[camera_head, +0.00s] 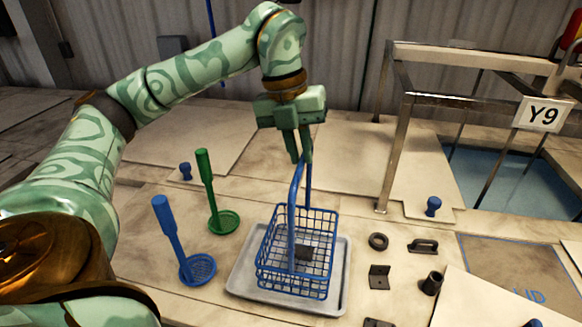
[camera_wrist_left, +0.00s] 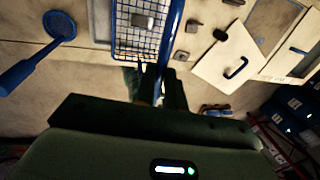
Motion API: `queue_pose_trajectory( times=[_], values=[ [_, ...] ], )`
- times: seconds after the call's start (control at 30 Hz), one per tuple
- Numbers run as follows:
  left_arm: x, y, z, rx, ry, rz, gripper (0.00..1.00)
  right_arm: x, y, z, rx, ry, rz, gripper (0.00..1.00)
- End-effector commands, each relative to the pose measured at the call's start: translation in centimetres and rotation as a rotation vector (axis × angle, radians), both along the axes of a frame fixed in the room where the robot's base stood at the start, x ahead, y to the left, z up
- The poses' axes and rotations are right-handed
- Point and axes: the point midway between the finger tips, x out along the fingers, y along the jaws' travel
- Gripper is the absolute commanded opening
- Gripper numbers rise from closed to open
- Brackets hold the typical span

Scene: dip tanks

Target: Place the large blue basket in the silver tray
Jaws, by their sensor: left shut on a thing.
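The large blue basket (camera_head: 322,255) is a wire basket with a tall looped handle (camera_head: 293,215). In the head view it is upright within the outline of the silver tray (camera_head: 240,277); I cannot tell whether its bottom touches the tray. A small dark part (camera_head: 304,252) shows through its mesh. My left gripper (camera_head: 303,158) is above the basket, shut on the top of its handle. In the left wrist view the basket (camera_wrist_left: 135,42) shows beyond the left gripper (camera_wrist_left: 158,85). My right gripper is not in view.
A green ladle-like strainer (camera_head: 205,180) and a blue one (camera_head: 170,235) stand left of the tray. Several dark metal parts, including a ring (camera_head: 378,241), lie to the right. A metal-framed tank marked Y9 (camera_head: 541,114) is at the right, beside a lid panel (camera_head: 520,270).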

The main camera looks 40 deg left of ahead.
Motion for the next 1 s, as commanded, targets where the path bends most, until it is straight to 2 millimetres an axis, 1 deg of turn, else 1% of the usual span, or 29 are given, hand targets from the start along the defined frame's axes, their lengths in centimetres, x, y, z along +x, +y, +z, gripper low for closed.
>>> queue_pose_trajectory(
  times=[0.07, 0.23, 0.3, 0.53, 0.63, 0.9, 0.93, 0.97, 1.0],
  values=[
    [-0.1, 0.7, -0.7, 0.0, -0.001, 0.001, 0.0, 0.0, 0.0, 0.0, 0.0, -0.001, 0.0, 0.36],
    [-0.1, 1.4, -1.6, -0.001, -0.003, 0.0, 0.0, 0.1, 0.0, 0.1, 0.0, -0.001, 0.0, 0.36],
    [-0.3, 1.9, -2.2, 0.0, 0.001, 0.003, 0.0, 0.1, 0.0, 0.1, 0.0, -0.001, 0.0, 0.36],
    [-0.3, 1.9, -4.7, 0.001, -0.001, -0.001, 0.0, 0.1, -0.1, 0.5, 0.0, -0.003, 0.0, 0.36],
    [-0.3, 1.9, -5.2, -0.001, -0.003, 0.0, 0.0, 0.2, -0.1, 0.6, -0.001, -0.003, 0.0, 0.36],
    [-0.2, 1.8, -5.3, -0.001, -0.003, 0.0, 0.0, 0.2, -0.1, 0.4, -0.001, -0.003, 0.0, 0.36],
    [-0.3, 1.8, -5.4, 0.0, 0.0, 0.0, 0.15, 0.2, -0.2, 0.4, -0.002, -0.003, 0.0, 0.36],
    [-0.3, 1.8, -5.4, 0.0, 0.0, 0.0, 0.23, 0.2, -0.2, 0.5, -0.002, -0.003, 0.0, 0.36],
    [-0.3, 1.8, -5.4, 0.0, 0.0, 0.0, 0.34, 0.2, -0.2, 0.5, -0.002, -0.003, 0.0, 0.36]
  ],
)
